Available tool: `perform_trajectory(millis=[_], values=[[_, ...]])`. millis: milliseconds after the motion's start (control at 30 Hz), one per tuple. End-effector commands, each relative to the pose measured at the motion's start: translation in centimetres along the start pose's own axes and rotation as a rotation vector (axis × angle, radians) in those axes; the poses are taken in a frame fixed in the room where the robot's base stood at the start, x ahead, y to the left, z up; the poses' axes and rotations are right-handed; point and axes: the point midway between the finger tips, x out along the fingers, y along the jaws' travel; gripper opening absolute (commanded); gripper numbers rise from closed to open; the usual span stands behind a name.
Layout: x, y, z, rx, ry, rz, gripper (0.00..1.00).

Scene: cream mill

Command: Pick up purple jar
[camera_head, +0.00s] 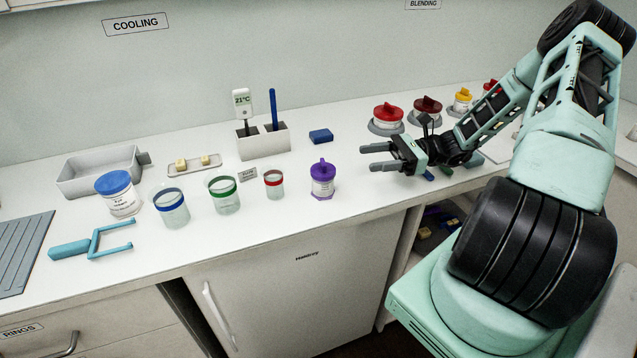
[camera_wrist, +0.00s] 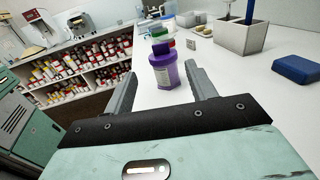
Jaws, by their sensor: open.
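The purple jar (camera_head: 322,180) stands upright on the white counter, with a purple lid, a white label and a purple base. It also shows in the wrist view (camera_wrist: 164,72), ahead and between the two fingers. My gripper (camera_head: 372,157) is open and empty, held to the right of the jar with its fingers pointing left toward it. In the wrist view my gripper (camera_wrist: 160,88) has a finger on each side of the jar, and a gap remains between the fingertips and the jar.
Left of the jar stand a red-banded beaker (camera_head: 274,184), a green-banded beaker (camera_head: 224,195) and a blue-banded beaker (camera_head: 171,207). Behind are a grey holder (camera_head: 263,145) and a blue block (camera_head: 320,136). Red-lidded jars (camera_head: 388,117) stand behind my gripper. The counter's front edge is close.

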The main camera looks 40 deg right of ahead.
Motion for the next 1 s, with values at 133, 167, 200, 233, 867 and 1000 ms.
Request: perform_trajectory(millis=[133, 167, 200, 233, 867, 1000], values=[[3.4, 0.1, 0.4, 0.002, -0.003, 0.006, 0.56], [4.0, 0.1, 0.4, 0.002, -0.002, 0.006, 0.56], [4.9, 0.1, 0.4, 0.002, -0.002, 0.006, 0.56], [5.5, 0.1, 0.4, 0.001, -0.002, 0.005, 0.56], [13.1, 0.0, 0.2, 0.0, -0.001, 0.006, 0.56], [14.4, 0.0, 0.1, 0.0, 0.001, 0.004, 0.56]])
